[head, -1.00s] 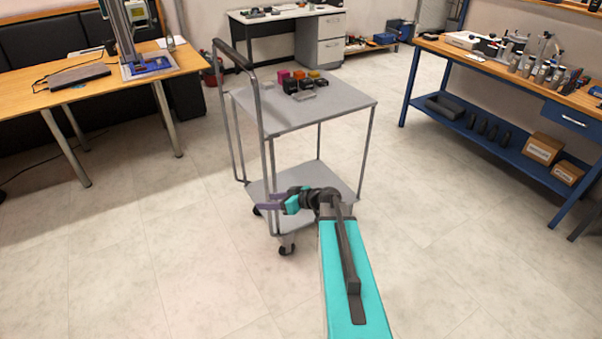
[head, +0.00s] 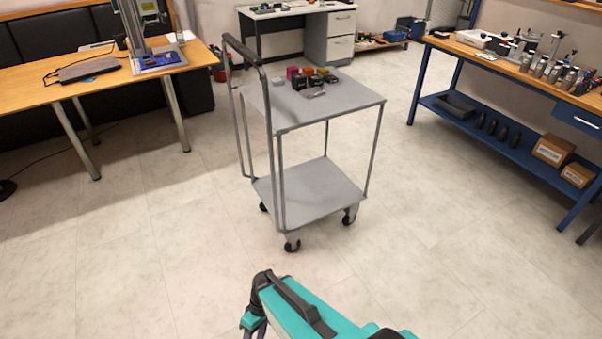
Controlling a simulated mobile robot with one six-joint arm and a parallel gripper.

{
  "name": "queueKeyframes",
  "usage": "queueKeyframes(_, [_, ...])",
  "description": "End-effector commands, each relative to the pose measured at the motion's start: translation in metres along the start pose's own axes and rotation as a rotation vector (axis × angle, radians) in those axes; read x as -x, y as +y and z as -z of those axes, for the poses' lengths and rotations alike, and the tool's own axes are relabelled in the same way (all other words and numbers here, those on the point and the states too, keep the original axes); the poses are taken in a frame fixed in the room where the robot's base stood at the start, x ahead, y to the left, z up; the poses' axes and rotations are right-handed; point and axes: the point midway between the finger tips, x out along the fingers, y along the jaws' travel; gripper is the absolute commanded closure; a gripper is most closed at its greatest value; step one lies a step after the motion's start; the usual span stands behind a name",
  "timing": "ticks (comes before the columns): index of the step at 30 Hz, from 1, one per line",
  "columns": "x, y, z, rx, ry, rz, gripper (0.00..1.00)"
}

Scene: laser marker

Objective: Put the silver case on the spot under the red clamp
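Several small blocks stand on the top of the grey cart (head: 350,98). Among them are a light grey block (head: 280,81) and a flat grey piece (head: 314,93); either could be the silver case, but they are too small to tell. I cannot make out a red clamp. A marker machine (head: 135,35) with a blue plate stands on the left wooden table (head: 100,85). My gripper (head: 254,329) is low at the bottom edge, in front of the cart and well away from the blocks.
The cart's push handle (head: 242,50) rises on its left side. A blue-framed workbench (head: 480,60) with tools stands on the right, with boxes on its lower shelf. A grey desk (head: 330,35) stands behind. The floor around the cart is clear.

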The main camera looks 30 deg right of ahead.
Motion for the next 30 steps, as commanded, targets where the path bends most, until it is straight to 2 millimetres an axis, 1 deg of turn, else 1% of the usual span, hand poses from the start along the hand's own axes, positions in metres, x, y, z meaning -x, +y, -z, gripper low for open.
queueKeyframes(1, [-0.008,-0.003,-0.019,-0.031,-0.060,-0.026,0.48])
queueKeyframes(3, [-0.014,0.000,-0.041,-0.087,-0.127,-0.070,0.48])
queueKeyframes(6, [-0.018,0.006,-0.068,-0.174,-0.206,-0.138,0.48])
queueKeyframes(9, [-0.017,0.013,-0.087,-0.268,-0.257,-0.208,0.48])
queueKeyframes(12, [-0.015,0.020,-0.101,-0.357,-0.286,-0.266,0.48])
queueKeyframes(19, [-0.008,0.030,-0.112,-0.491,-0.298,-0.335,0.48])
queueKeyframes(29, [-0.008,0.031,-0.113,-0.510,-0.298,-0.343,0.48])
queueKeyframes(30, [-0.008,0.031,-0.113,-0.510,-0.297,-0.343,0.55])
